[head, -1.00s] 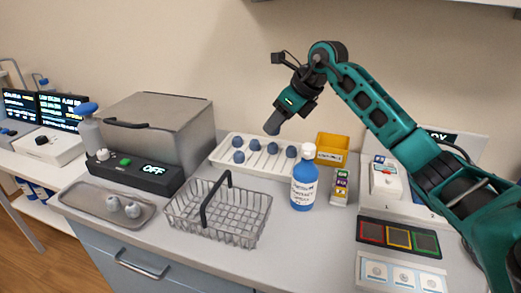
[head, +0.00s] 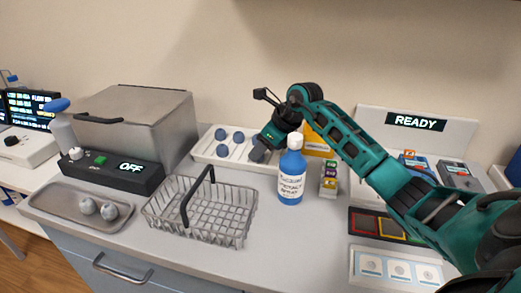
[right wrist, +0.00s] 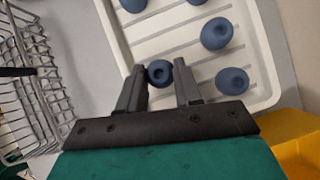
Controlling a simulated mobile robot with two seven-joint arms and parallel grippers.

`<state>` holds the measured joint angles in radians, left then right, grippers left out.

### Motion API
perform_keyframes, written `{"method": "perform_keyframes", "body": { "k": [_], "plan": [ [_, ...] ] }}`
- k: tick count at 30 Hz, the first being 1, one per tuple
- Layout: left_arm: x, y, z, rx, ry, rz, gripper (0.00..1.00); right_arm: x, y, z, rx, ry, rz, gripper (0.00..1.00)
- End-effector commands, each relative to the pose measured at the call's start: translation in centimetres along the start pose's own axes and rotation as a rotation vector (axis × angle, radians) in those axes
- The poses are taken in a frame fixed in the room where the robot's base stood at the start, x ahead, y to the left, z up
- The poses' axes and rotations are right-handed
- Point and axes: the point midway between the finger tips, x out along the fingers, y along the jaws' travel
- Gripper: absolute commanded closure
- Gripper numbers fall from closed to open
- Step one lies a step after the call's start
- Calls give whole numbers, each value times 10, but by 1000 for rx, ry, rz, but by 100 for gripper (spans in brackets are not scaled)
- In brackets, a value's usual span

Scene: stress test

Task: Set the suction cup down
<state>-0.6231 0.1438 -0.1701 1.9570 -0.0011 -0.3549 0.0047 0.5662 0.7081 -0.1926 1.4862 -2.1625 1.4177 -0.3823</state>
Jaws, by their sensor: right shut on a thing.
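My right gripper (head: 262,148) is low over the right part of the white tray (head: 206,158). It is shut on a small dark blue suction cup (right wrist: 159,73), which shows between the fingers in the right wrist view. I cannot tell whether this cup touches the tray. Other blue cups stand in the tray, such as one at its back (head: 238,136) and one nearer the front (head: 222,151). In the right wrist view, more cups (right wrist: 217,33) stand beyond and to the right of the fingers. My left gripper is not in view.
A wire basket (head: 205,215) is at front left, beside a metal tray (head: 60,205) and a grey box machine (head: 150,110).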

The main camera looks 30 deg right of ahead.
Motion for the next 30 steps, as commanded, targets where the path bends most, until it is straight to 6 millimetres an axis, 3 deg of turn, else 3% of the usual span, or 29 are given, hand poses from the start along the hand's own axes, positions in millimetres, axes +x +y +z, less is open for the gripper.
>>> {"method": "perform_keyframes", "body": {
  "k": [11,12,14,23,30],
  "plan": [
    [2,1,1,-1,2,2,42,6,0,-4,-1,-1,-2,94],
    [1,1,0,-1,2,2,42,5,0,-3,-1,-1,-1,62],
    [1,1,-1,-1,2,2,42,5,0,-3,-1,-1,-1,56],
    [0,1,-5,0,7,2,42,3,0,-1,-1,-2,-1,55],
    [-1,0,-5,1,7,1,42,-33,-1,-2,-4,0,-6,55]
  ]
}}
